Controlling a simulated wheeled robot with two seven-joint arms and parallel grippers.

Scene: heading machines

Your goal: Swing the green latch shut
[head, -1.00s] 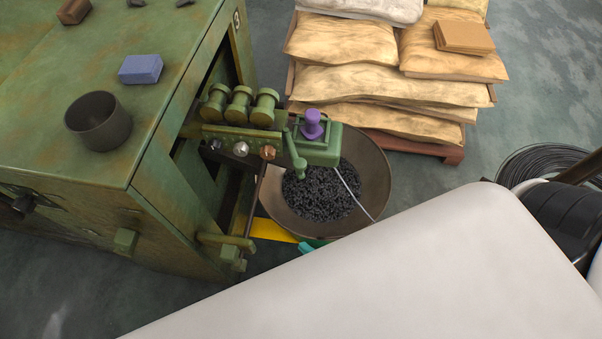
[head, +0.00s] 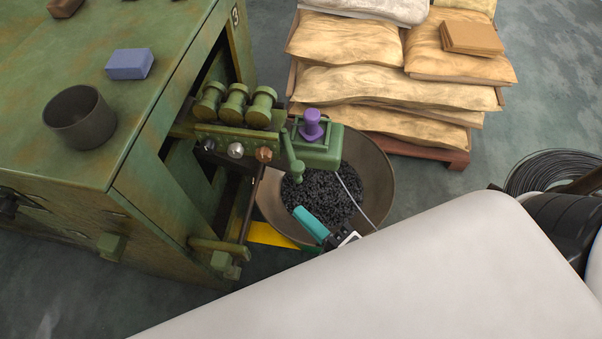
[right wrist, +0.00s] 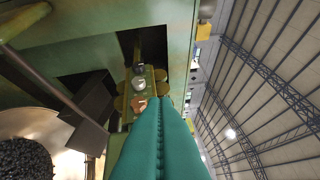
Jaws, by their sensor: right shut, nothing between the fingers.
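The green latch (head: 291,155) is a short lever with a rounded end, at the left side of the green box (head: 318,153) with a purple knob (head: 312,125). It hangs downward toward the bowl. My right gripper (head: 299,212), with teal fingers, is below the latch and apart from it, over the bowl's near part. In the right wrist view its fingers (right wrist: 158,104) are pressed together, with nothing between them. I cannot make out the latch for certain in that view. My left gripper is not in view.
A bowl (head: 377,178) of dark pieces stands under the green box, with a thin pale rod across it. The green machine (head: 150,190) is at left, with rollers (head: 234,105) beside the box. Stacked sacks (head: 390,90) stand behind. My white arm link fills the lower right.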

